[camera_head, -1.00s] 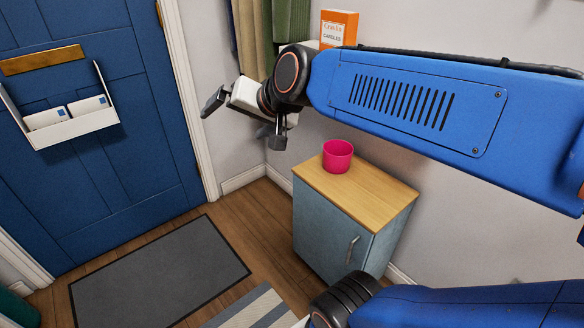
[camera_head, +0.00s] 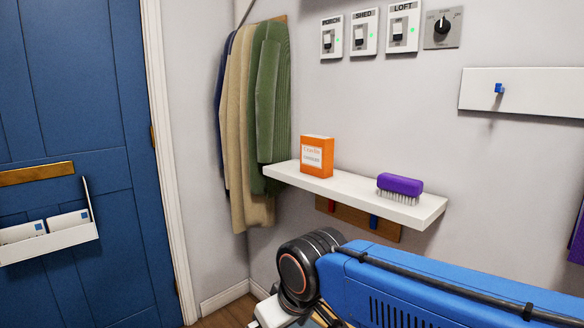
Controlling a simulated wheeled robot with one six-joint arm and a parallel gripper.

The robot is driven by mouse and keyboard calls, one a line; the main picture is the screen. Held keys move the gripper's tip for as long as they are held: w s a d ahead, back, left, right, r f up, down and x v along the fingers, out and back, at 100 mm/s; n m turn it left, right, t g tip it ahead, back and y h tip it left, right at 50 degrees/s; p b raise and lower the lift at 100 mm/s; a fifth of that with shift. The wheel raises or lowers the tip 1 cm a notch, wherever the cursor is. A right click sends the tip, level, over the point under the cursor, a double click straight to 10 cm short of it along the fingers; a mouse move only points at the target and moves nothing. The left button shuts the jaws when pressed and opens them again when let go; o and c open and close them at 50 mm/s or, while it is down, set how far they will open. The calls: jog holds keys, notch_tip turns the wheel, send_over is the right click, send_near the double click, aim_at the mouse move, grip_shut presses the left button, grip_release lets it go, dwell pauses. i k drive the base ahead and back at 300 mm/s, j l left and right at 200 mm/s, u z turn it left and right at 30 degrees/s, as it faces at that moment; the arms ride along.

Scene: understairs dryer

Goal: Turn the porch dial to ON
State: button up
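A black dial (camera_head: 441,26) sits on a square grey plate high on the wall, at the top right. Its light mark points roughly up; the small lettering around it is too small to read surely.
A white shelf (camera_head: 350,192) juts from the wall below the switches, holding an orange box (camera_head: 316,156) and a purple brush (camera_head: 399,188). Coats (camera_head: 262,115) hang at its left. A white board (camera_head: 525,92) with a blue hook is at right.

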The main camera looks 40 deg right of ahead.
aim_at(443, 27)
jog(key=z, duration=1.7)
